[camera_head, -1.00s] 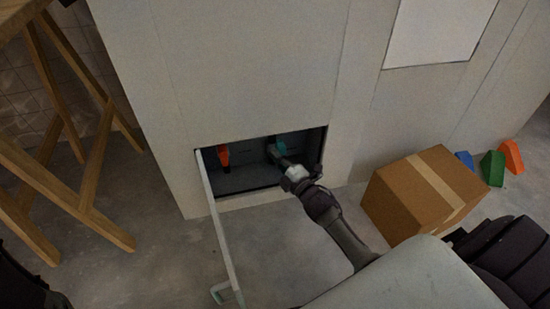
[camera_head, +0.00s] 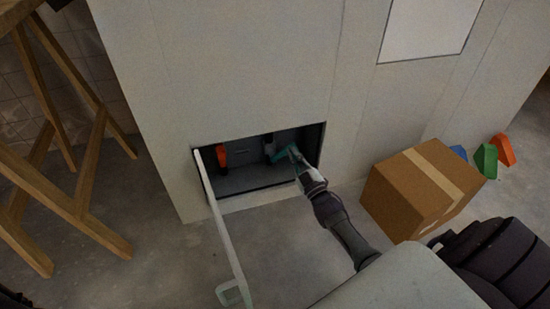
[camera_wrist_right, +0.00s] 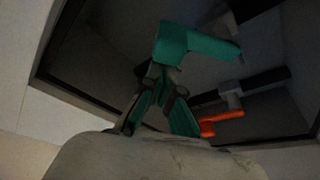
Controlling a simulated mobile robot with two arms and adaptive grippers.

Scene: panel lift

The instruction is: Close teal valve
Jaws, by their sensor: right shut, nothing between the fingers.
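The teal valve (camera_head: 282,154) is inside a low rectangular opening in the wall panel. Its handle slants to the right, toward my gripper. In the right wrist view the bent teal handle (camera_wrist_right: 185,42) shows just beyond the fingertips. My right gripper (camera_head: 300,167) is at the right side of the opening, by the handle's end. Its fingers (camera_wrist_right: 162,78) come together at the tips in the wrist view and hold nothing. They are close to the handle; I cannot tell if they touch it. My left gripper is not in view.
An orange valve handle (camera_head: 222,155) hangs left of the teal one in the opening (camera_head: 252,186). An open white door (camera_head: 222,225) stands out at its left edge. A cardboard box (camera_head: 405,190) is on the floor to the right, and wooden trestle legs (camera_head: 75,195) stand left.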

